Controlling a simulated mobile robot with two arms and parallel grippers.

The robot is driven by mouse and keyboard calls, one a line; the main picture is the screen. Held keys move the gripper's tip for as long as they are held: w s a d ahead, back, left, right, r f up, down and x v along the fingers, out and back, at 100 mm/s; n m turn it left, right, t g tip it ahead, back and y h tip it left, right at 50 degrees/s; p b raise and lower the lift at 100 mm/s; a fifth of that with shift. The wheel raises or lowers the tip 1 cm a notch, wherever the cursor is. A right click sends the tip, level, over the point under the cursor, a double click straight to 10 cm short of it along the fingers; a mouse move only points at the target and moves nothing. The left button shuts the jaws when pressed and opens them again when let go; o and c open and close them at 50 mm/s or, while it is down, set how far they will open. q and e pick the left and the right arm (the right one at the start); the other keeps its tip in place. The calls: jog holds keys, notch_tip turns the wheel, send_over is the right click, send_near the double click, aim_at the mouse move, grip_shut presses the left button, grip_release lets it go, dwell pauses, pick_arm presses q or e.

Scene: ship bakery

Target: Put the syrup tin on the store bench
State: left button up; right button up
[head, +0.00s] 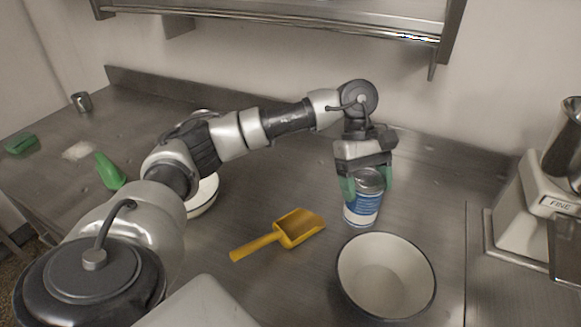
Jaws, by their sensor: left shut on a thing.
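The syrup tin (363,209) looks like a small metal can with a blue and white label. It stands upright at the middle right of the steel bench (300,170), behind a cream bowl. My left gripper (367,184) reaches down from above and is shut on the tin, with green fingertips on either side of its upper part. Whether the tin's base touches the bench is hard to tell. My right gripper is not in view.
A cream bowl (385,275) sits just in front of the tin. A yellow scoop (280,236) lies to its left. Another bowl (203,196) is partly hidden behind my arm. A scale marked FINE (540,205) stands at right. A shelf (290,18) hangs above the back.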

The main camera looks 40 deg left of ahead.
pick_arm(q)
jog(key=w+a+r+n+t+y+b, duration=0.1)
jog(key=w+a+n+t+y+b, duration=0.35)
jog(key=a+n, duration=0.6)
jog(key=w+a+r+n+t+y+b, duration=0.1)
jog(key=w+a+n+t+y+b, duration=0.35)
jog(key=n, duration=1.15)
jog(key=a+f+h, duration=0.1)
jog(key=a+f, duration=0.9)
jog(key=a, duration=0.3)
jog(key=shift+w+f+g+h, duration=0.25)
jog(key=shift+w+g+h, duration=0.05)
jog(key=shift+h, duration=0.1)
jog(key=o, duration=1.3)
jog(key=shift+f, duration=0.15)
jog(key=v, duration=1.2)
